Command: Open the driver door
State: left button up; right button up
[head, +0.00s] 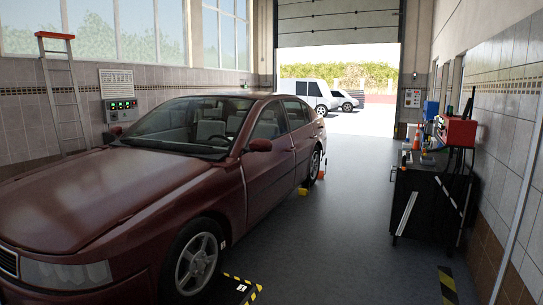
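A dark red car (90,205) fills the left half of the head view, its front toward me and to the left. Its front side door (268,175) on the side facing the aisle looks shut, flush with the body. The side mirror (260,145) sticks out at the front of that door. The door handle is too small to make out clearly. Neither of my grippers shows in this view.
A black tool cabinet (422,205) with a red box (457,131) and an orange cone (416,140) on top stands along the right wall. The grey floor (345,215) between car and cabinet is clear. A ladder (62,95) leans at the left wall. The garage door (338,25) is raised.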

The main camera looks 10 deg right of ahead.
aim_at(267, 165)
jog(key=i+l+z, duration=0.55)
jog(key=i, duration=0.3)
jog(key=i+l+z, duration=0.1)
jog(key=i+z, duration=0.4)
jog(key=i, duration=1.25)
jog(key=i+l, duration=0.1)
jog(key=i, duration=0.8)
jog(key=i+u, duration=0.15)
jog(key=i, duration=0.75)
jog(key=i+j+u, duration=0.15)
jog(key=i+u, duration=0.35)
jog(key=i, duration=0.45)
jog(key=i+l+u, duration=0.2)
jog(key=i+u, duration=0.3)
jog(key=i, duration=0.5)
